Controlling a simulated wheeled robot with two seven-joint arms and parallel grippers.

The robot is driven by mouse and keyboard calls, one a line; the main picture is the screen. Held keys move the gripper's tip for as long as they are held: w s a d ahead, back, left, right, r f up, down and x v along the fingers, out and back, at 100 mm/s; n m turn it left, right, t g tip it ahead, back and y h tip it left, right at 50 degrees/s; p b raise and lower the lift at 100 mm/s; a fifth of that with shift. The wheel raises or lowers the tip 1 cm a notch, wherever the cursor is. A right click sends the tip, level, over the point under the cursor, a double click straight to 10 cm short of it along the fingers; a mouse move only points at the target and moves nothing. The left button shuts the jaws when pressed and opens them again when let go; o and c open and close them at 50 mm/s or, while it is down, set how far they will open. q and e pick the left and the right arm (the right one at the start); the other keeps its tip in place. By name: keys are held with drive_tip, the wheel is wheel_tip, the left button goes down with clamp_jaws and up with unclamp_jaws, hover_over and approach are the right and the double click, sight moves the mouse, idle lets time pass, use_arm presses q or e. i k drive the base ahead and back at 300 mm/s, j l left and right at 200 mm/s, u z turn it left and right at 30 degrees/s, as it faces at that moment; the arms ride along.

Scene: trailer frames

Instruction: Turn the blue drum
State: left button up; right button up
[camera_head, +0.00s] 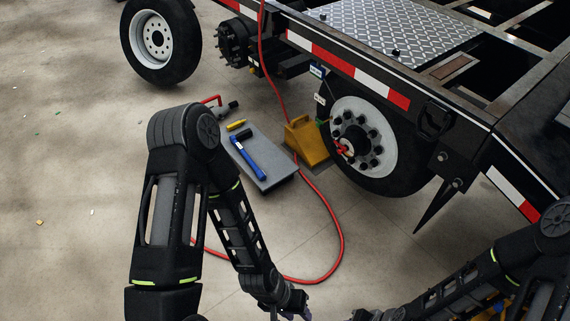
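No blue drum shows in the head view. The only clearly blue object is a blue hand tool (249,160) with a black head, lying on a grey slab on the floor. My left gripper (292,312) is at the bottom edge, mostly cut off, below the red hose and well short of the trailer. My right gripper (366,315) is also only partly in view at the bottom edge, right of the left one. I cannot tell whether either is open or holds anything.
A trailer frame (345,68) fills the upper right, with a mounted wheel (385,160) and a bare black hub (234,42). A loose wheel (158,42) stands upper left. A yellow chock (306,140), grey slab (273,183) and looping red hose (341,238) occupy the floor. Left floor is mostly clear.

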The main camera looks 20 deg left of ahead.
sight(261, 176)
drive_tip(key=i+j, duration=0.3)
drive_tip(key=i+j+z, duration=0.1)
drive_tip(key=i+j, duration=0.15)
drive_tip(key=j, duration=0.2)
drive_tip(key=i+j+z, duration=0.1)
drive_tip(key=i+j, duration=0.45)
drive_tip(key=j, duration=0.25)
drive_tip(key=i+j+z, duration=0.1)
drive_tip(key=i+j, duration=0.15)
drive_tip(key=j, duration=0.15)
drive_tip(key=i+j, duration=0.25)
drive_tip(key=j, duration=0.2)
drive_tip(key=i+l+z, duration=0.05)
